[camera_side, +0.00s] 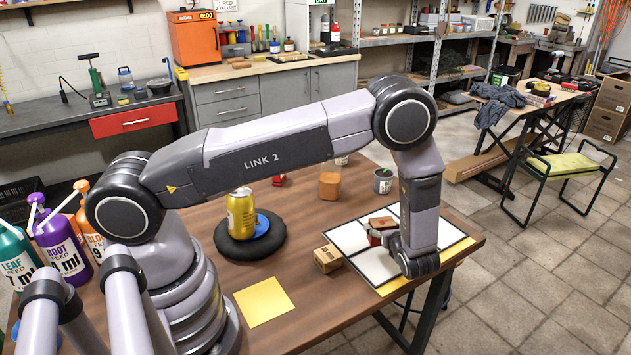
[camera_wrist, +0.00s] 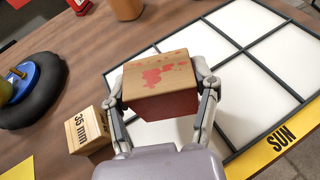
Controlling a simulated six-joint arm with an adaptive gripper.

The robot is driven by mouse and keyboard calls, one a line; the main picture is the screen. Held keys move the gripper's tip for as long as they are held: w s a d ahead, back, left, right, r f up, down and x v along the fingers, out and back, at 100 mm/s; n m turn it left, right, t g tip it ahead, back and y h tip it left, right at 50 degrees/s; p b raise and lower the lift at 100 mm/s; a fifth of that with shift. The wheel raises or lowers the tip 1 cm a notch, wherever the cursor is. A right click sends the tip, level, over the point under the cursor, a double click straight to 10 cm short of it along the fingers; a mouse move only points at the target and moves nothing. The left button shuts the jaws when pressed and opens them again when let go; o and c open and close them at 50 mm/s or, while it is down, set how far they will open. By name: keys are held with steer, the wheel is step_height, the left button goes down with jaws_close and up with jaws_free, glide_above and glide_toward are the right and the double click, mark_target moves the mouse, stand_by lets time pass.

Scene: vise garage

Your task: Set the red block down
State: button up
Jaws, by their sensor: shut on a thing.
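My gripper (camera_wrist: 165,92) is shut on the red block (camera_wrist: 158,80), one finger on each side. The block has a bare wood top with red paint splotches and a dark red side. In the side view the block (camera_side: 381,223) shows at my gripper (camera_side: 379,236), over the white gridded panel on the table. In the wrist view the block covers part of the panel (camera_wrist: 262,52). I cannot tell whether its underside touches the panel.
A wooden block marked 35 mm (camera_wrist: 88,130) sits left of the panel. A yellow can (camera_side: 240,214) stands on a blue disc on a black round cushion (camera_side: 250,245). A yellow sheet (camera_side: 263,302) lies near the front. A grey pot (camera_side: 383,181) stands behind the panel.

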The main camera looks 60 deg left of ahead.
steer(key=shift+w+f, duration=0.1)
steer(key=shift+f, duration=1.55)
steer(key=shift+f, duration=0.1)
steer(key=shift+f, duration=0.1)
steer(key=o, duration=1.2)
steer(key=shift+c, duration=0.2)
